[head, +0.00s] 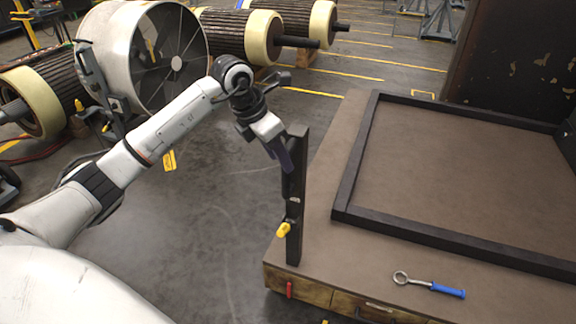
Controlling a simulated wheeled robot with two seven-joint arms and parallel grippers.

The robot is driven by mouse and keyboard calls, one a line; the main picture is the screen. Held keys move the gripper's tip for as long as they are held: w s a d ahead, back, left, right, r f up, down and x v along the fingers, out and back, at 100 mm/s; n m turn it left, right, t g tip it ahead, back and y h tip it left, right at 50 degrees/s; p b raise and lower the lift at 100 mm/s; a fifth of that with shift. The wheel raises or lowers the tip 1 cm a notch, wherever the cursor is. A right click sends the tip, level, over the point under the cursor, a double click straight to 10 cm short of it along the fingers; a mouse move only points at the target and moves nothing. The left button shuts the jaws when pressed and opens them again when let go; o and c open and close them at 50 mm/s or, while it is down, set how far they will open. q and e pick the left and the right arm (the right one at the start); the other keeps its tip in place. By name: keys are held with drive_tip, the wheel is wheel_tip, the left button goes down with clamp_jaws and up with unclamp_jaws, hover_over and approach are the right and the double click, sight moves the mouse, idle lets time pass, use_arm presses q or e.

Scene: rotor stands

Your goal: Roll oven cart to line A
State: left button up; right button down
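A low cart or bench (330,235) with a flat brown top fills the right side; I cannot tell for sure that it is the oven cart. A black upright bar (294,225) with a yellow knob (284,230) stands at its left edge. My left gripper (285,160) is at the upper part of this bar, its dark fingers close against it. Whether the fingers are closed around the bar is unclear. My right gripper is out of view. No marking that reads as line A shows.
A black raised frame (345,190) lies on the brown top. An eye bolt tool with a blue handle (447,290) lies near the front. A dark rusty cabinet (510,50) stands behind. Large rotors (270,35) and a fan housing (150,55) stand beyond open floor with yellow lines.

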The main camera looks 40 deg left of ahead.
use_arm(q)
drive_tip(key=x, duration=0.5)
drive_tip(key=shift+w+f, duration=0.15)
drive_tip(key=shift+f, duration=0.15)
clamp_jaws()
